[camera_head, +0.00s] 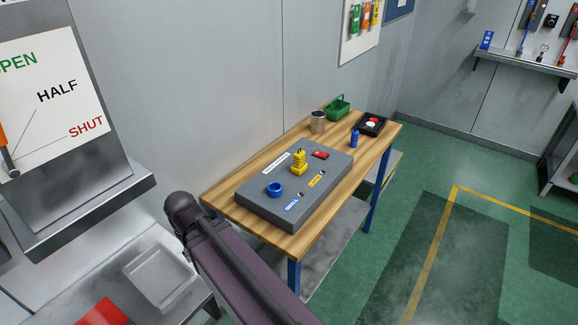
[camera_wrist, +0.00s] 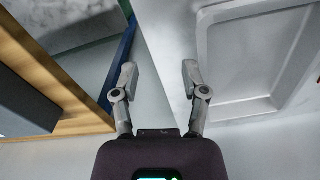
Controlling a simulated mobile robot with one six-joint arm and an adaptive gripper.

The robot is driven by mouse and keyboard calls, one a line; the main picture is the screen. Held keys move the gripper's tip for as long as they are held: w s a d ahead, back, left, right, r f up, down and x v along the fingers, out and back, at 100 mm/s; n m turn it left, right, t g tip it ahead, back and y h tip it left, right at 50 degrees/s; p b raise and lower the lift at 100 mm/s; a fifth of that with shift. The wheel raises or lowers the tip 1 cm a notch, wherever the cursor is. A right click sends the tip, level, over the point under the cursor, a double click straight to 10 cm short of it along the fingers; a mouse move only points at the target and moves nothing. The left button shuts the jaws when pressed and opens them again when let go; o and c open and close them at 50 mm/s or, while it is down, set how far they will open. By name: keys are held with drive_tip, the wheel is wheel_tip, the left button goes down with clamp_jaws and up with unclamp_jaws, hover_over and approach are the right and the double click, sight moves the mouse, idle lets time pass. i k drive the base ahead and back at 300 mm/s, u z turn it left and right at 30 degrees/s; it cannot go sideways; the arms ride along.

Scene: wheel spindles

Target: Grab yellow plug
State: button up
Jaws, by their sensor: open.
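A yellow plug (camera_head: 299,163) with a stepped shape stands upright on a grey board (camera_head: 250,198) on the wooden table. A blue ring-shaped piece (camera_head: 275,189) sits on the same board, nearer the left end. My gripper (camera_wrist: 158,80) shows in the wrist view with its two fingers apart and nothing between them. The yellow plug is not in the wrist view. There, the wooden table edge and a corner of the grey board (camera_wrist: 25,105) lie to the left of my gripper. In the head view my arm reaches up at the lower middle, and the fingers cannot be made out.
A green basket (camera_head: 338,107), a metal cup (camera_head: 318,122), a blue bottle (camera_head: 354,139) and a black tray (camera_head: 372,126) stand at the table's far end. A bench with a pale tray (camera_head: 159,276) is left of the table; the tray (camera_wrist: 210,60) also shows in the wrist view. Green floor is clear at right.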

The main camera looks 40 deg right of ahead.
sight(299, 157)
drive_tip(key=u, duration=0.15)
drive_tip(key=k, duration=1.35)
drive_tip(key=z, duration=0.95)
drive_tip(key=i, duration=1)
drive_tip(key=u, duration=0.05)
